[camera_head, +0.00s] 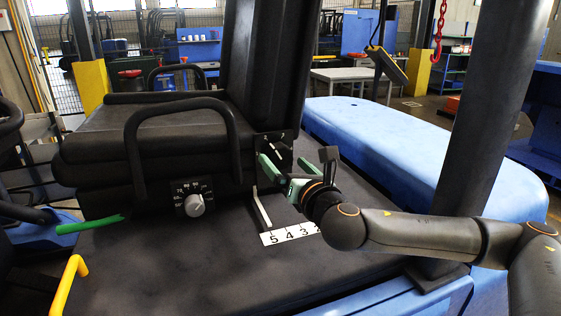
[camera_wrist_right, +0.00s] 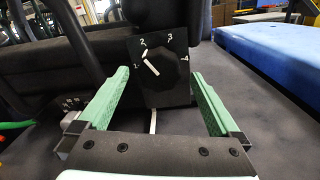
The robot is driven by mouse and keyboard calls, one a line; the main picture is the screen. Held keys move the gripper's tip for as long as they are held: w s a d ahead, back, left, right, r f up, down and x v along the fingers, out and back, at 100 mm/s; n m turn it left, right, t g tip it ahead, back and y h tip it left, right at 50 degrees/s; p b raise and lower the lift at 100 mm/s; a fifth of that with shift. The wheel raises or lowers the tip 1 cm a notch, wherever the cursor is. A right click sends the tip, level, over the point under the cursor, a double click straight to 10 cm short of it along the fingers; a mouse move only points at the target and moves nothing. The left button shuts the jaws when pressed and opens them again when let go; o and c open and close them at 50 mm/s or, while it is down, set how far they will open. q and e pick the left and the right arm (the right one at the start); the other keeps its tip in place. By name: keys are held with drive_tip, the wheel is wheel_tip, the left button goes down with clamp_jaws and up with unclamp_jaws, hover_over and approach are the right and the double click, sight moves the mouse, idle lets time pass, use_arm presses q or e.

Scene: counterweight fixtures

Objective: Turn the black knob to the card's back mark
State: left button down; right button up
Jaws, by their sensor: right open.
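The black knob (camera_wrist_right: 166,78) is faceted and sits on a dark plate marked 1 to 4 in white. Its white pointer line slants up and left, toward the space between marks 1 and 2. In the head view the knob (camera_head: 283,154) is small and partly behind my gripper. My right gripper (camera_head: 283,161) has pale green fingers, open and pointed at the knob. In the right wrist view the fingers (camera_wrist_right: 160,74) stand apart, one on each side of the knob, with gaps visible; contact is not seen. My left gripper is not in view.
A light grey knob (camera_head: 195,204) with a marked scale is on the black housing at left. A white numbered strip (camera_head: 290,234) and a pale bent rod (camera_head: 261,209) lie near my right gripper. Green (camera_head: 92,224) and yellow (camera_head: 68,283) handles stand at left. A dark post (camera_head: 487,130) rises at right.

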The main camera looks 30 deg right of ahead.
sight(282, 160)
drive_tip(key=shift+x, duration=1.6)
drive_tip(key=c, duration=1.4)
drive_tip(key=shift+f, duration=0.1)
